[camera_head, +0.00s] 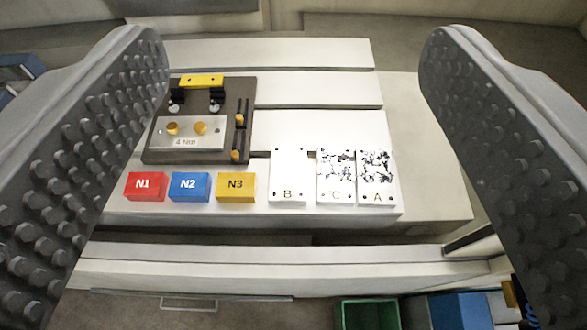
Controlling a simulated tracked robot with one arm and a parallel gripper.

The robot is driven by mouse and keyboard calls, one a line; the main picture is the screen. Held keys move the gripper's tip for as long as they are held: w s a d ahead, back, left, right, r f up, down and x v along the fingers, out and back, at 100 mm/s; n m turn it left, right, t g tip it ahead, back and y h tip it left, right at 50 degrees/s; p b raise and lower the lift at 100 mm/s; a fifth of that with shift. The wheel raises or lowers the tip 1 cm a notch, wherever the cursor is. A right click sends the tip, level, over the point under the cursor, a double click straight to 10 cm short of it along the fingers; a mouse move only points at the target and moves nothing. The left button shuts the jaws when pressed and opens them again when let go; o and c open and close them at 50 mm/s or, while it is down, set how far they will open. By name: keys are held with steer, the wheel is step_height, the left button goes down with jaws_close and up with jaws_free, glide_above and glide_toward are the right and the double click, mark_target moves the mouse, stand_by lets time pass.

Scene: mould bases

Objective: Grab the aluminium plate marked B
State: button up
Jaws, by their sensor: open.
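The aluminium plate marked B (288,174) lies on the pale work surface, right of the yellow block. It is plain and light, with small dark holes near its corners and the letter B near its front edge. Plate C (336,190) and plate A (376,182) lie to its right, both with black speckled patterns. My gripper (290,160) is open, its two studded fingers at the left and right edges of the view. Nothing is between the fingers' pads that I can see held. The plates show in the gap between them, apart from the fingers.
A red block N1 (146,187), blue block N2 (189,187) and yellow block N3 (236,187) stand in a row left of plate B. Behind them is a dark fixture base (243,97) carrying a yellow-topped bridge and a metal plate. A green bin (368,314) is below the front edge.

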steer(key=w+a+f+g, duration=0.1)
steer(key=w+f, duration=0.4)
steer(key=f, duration=0.5)
steer(key=w+f, duration=0.5)
steer(key=f, duration=0.5)
steer(key=b, duration=0.1)
glide_toward(289, 153)
steer(key=s+r, duration=0.2)
steer(key=s, duration=0.1)
steer(key=shift+w+g+b, duration=0.3)
steer(key=shift+w, duration=0.35)
steer(key=b+x, duration=0.1)
steer(key=x, duration=0.5)
steer(key=shift+w+f, duration=0.1)
steer(key=shift+f, duration=0.05)
steer(key=shift+w, duration=0.35)
steer(key=x, duration=0.2)
steer(key=f+b+x, duration=0.1)
steer(key=x, duration=0.1)
steer(key=shift+s, duration=0.15)
steer(key=shift+w+f, duration=0.1)
steer(key=shift+w, duration=0.4)
steer(key=c, duration=1)
